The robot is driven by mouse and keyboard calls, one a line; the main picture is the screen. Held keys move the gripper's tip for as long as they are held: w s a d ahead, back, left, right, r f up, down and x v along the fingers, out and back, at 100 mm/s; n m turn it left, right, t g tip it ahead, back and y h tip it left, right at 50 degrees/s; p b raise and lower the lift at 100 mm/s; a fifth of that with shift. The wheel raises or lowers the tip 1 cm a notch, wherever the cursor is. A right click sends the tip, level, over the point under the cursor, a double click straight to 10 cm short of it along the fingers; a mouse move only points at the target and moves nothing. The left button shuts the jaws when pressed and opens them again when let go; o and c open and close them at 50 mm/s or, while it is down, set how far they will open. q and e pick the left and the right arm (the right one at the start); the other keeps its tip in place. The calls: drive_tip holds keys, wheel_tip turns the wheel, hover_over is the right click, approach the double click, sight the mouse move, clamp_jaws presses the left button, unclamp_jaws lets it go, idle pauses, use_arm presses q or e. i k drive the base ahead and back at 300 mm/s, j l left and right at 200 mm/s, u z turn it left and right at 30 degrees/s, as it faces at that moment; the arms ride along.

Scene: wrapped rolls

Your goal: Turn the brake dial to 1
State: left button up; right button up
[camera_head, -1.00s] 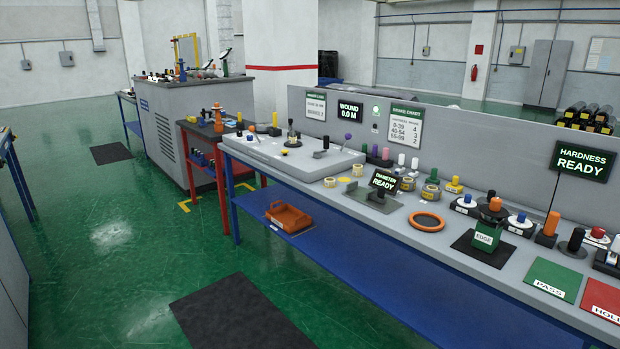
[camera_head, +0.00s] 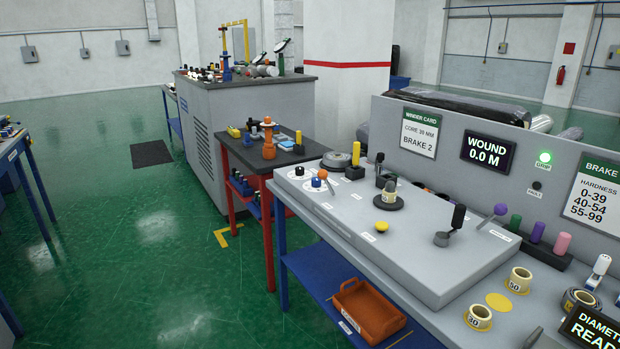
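The grey winder panel (camera_head: 415,260) stands on the long bench. At its left end are two white discs with small knobs, one bluish (camera_head: 316,182) and one dark-topped (camera_head: 299,171); an orange knob (camera_head: 322,174) sits beside the bluish one. Either may be the brake dial; the labels and pointer settings are too small to read. The winder card (camera_head: 419,134) reads "BRAKE 2". The brake chart (camera_head: 598,196) lists hardness ranges, its right part cut off. Neither of my grippers is in view.
The panel also bears a black-gripped lever (camera_head: 453,225), a purple-knobbed lever (camera_head: 493,214), a yellow button (camera_head: 381,226) and a core on a dark spindle (camera_head: 389,196). An orange tray (camera_head: 368,312) sits on the blue lower shelf. Green floor left of the bench is clear.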

sight(300, 170)
drive_tip(key=i+j+z, duration=0.1)
drive_tip(key=i, duration=0.35)
drive_tip(key=i+j+z, duration=0.1)
drive_tip(key=i+j, duration=0.15)
drive_tip(key=i, duration=0.2)
